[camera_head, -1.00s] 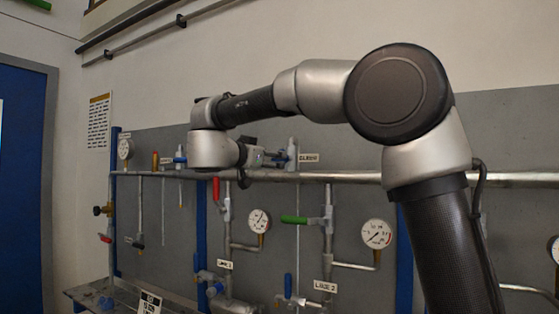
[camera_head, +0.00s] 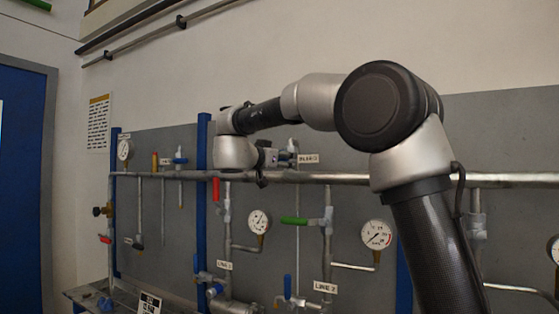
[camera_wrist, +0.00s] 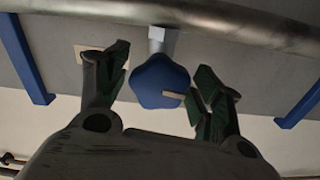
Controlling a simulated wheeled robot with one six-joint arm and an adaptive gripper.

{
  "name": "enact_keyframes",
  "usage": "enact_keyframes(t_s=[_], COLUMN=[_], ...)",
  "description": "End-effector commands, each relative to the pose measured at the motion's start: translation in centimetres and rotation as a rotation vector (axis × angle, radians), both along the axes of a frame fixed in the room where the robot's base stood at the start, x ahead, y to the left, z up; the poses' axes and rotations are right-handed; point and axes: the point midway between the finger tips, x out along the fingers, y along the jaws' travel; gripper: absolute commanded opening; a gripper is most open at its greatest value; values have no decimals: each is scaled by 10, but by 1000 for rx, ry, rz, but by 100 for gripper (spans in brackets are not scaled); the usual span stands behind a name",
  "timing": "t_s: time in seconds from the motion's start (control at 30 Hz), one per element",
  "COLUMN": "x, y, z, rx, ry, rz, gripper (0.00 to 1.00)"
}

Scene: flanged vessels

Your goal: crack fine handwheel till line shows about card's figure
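In the wrist view a blue handwheel (camera_wrist: 160,82) on a pale grey stem sits between the two fingers of my gripper (camera_wrist: 160,88). The fingers are open, with a visible gap on the left; the right finger is close to the wheel's edge and I cannot tell whether it touches. In the head view my gripper (camera_head: 268,160) is beside a pale valve (camera_head: 293,154) above the long pipe, and the handwheel is hidden there. A small card (camera_head: 150,304) stands at the lower left, its figure too small to read. Line gauges (camera_head: 258,221) and (camera_head: 376,234) hang below.
The long horizontal pipe (camera_head: 340,178) runs close by my gripper. A red lever (camera_head: 216,189), a green lever (camera_head: 294,220) and blue handles (camera_head: 288,286) stick out below. Another blue handwheel (camera_head: 180,158) is to the left.

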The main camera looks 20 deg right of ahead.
Motion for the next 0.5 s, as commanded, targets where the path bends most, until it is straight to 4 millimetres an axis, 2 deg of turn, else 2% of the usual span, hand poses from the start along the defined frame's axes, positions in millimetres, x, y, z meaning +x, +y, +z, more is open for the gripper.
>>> enact_keyframes(t_s=[0.03, 0.17, 0.2, 0.5], x=[0, 0, 0, 0], y=[0, 0, 0, 0], z=[0, 0, 0, 0], rx=[0, 0, 0, 19], ry=[0, 0, 0, -19], rz=[0, 0, 0, 0], gripper=[51, 27, 24, 24])
